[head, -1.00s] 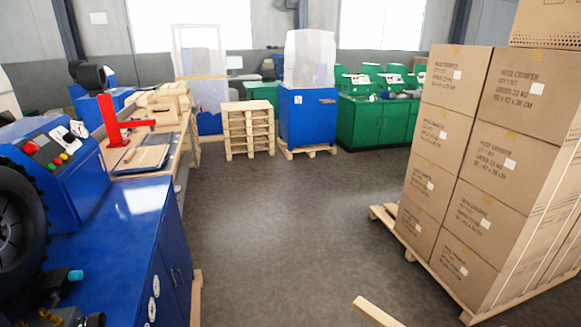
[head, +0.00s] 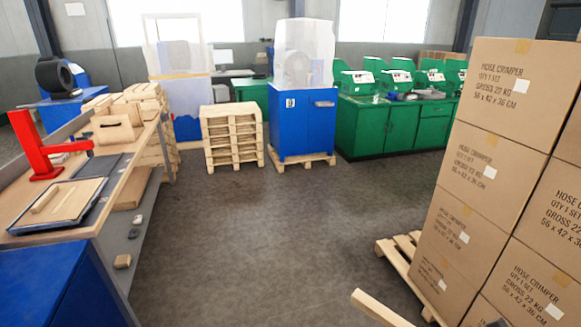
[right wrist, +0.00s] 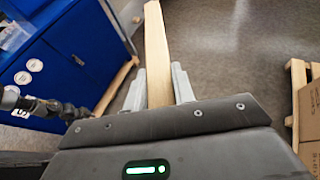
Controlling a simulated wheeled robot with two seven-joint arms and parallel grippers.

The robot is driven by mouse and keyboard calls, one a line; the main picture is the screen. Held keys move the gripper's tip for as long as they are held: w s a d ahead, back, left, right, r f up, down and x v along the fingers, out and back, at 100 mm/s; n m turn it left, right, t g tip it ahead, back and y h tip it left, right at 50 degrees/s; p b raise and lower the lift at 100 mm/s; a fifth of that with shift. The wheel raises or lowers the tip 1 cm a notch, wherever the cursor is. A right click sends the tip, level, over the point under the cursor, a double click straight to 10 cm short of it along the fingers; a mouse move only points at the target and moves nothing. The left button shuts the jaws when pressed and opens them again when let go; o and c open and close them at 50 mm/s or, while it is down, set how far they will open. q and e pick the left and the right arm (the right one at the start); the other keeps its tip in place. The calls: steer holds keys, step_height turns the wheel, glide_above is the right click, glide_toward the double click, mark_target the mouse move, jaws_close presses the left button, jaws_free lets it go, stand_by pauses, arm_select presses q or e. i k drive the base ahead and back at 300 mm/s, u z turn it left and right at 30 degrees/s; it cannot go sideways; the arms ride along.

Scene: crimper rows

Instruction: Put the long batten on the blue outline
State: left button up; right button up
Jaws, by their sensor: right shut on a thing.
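The long batten is a pale wooden strip (right wrist: 155,40) held in my right gripper (right wrist: 158,82), whose two grey fingers are shut on its sides. It points away from the gripper, over the floor, in the right wrist view. Its end also shows at the bottom of the head view (head: 378,306). I cannot make out a blue outline for certain. My left gripper is not in view.
The wooden bench (head: 128,178) carries a red stand (head: 36,150) and wooden pieces. A blue cabinet (head: 55,290) stands at its near end. Stacked cartons (head: 470,180) on a pallet (head: 396,262) stand at right. The grey floor (head: 270,235) between is clear.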

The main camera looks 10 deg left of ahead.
mark_target(65, 199)
steer(key=i, duration=2.3)
steer(key=u, duration=3.65)
steer(key=i, duration=1.5)
